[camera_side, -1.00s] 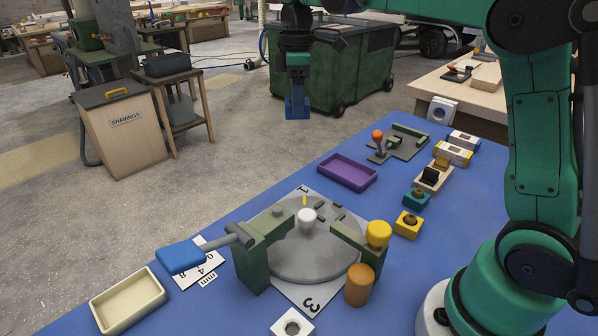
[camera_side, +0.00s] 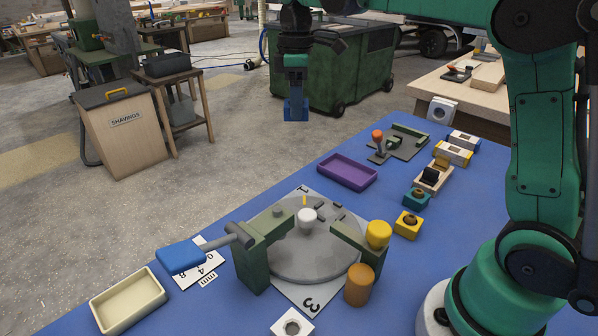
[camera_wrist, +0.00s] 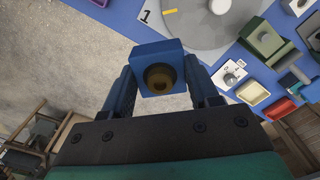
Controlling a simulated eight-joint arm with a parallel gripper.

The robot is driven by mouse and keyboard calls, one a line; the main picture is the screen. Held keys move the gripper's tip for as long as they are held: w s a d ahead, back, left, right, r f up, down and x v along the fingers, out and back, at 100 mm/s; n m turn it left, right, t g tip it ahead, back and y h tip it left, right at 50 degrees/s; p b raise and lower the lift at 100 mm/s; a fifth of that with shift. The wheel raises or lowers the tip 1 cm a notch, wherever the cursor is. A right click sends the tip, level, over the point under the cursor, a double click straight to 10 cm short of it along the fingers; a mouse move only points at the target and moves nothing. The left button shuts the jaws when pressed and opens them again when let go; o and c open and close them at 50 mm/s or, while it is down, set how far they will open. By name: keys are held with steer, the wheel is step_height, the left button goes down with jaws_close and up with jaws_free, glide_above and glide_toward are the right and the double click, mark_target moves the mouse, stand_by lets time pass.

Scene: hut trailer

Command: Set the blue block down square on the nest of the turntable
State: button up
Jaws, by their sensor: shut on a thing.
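My gripper (camera_side: 296,104) hangs high beyond the back edge of the blue table, over the concrete floor in the side view. It is shut on the blue block (camera_wrist: 152,54), which shows between the fingers in the wrist view, with a round dark hole facing the camera. In the side view the block and the blue fingers are hard to tell apart. The turntable (camera_side: 290,262) is a grey disc on a white numbered plate, well below and apart from the block. It has a white knob, a yellow mark and small dark bars; I cannot clearly make out the nest.
Green posts (camera_side: 252,270) flank the disc, the left one with a blue-handled lever (camera_side: 181,256). A yellow-capped piece (camera_side: 378,234) and an orange cylinder (camera_side: 359,285) stand at right. A purple tray (camera_side: 347,172), a cream tray (camera_side: 128,301) and several blocks lie around.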

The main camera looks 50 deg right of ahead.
mark_target(311, 179)
steer(key=w+d+n, duration=0.2)
steer(key=d+n, duration=0.5)
steer(key=n, duration=0.2)
steer(key=shift+w+d+r+n, duration=0.25)
steer(key=shift+w+r+n, duration=0.05)
steer(key=shift+r+n, duration=0.1)
step_height(311, 179, down, 20)
steer(key=shift+r, duration=0.2)
steer(key=shift+f, duration=0.15)
steer(key=o, duration=1.3)
steer(key=shift+c, duration=0.2)
